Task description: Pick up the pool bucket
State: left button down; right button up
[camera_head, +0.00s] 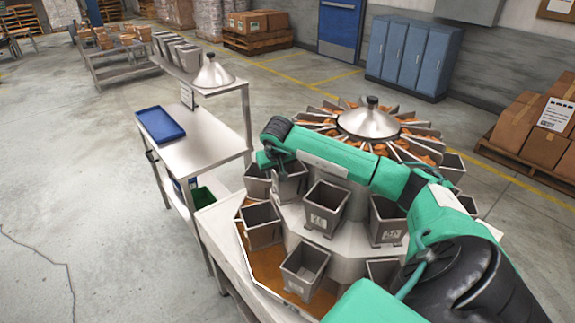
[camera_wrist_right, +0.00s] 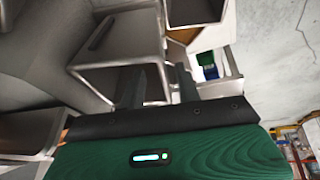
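Grey metal buckets hang in two tiers around the weigher, one in the upper tier (camera_head: 326,210) and one in the lower tier (camera_head: 304,270). No mark that I can read tells me which is the pool bucket. My right gripper (camera_head: 272,160) is at the upper-tier bucket (camera_head: 291,184) on the left side, its fingertips mostly hidden. In the right wrist view my right gripper (camera_wrist_right: 158,88) has its fingers apart, close to an open bucket's side wall (camera_wrist_right: 118,48). I cannot tell whether they touch it. My left gripper is out of view.
A steel table (camera_head: 190,155) with a blue tray (camera_head: 160,125) stands left of the weigher. A shelf above it bears a metal cone (camera_head: 213,73). A green bin (camera_head: 203,197) sits below. Several neighbouring buckets crowd my right gripper. The floor at left is clear.

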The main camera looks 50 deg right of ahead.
aim_at(274, 182)
jog(key=p+x, duration=0.1)
jog(key=x, duration=0.2)
jog(key=shift+w+a+p, duration=0.15)
jog(key=shift+w+p, duration=0.05)
jog(key=shift+p, duration=0.2)
jog(key=shift+w+f, duration=0.15)
jog(key=shift+f, duration=0.25)
grip_shut()
jog(key=shift+r, duration=0.1)
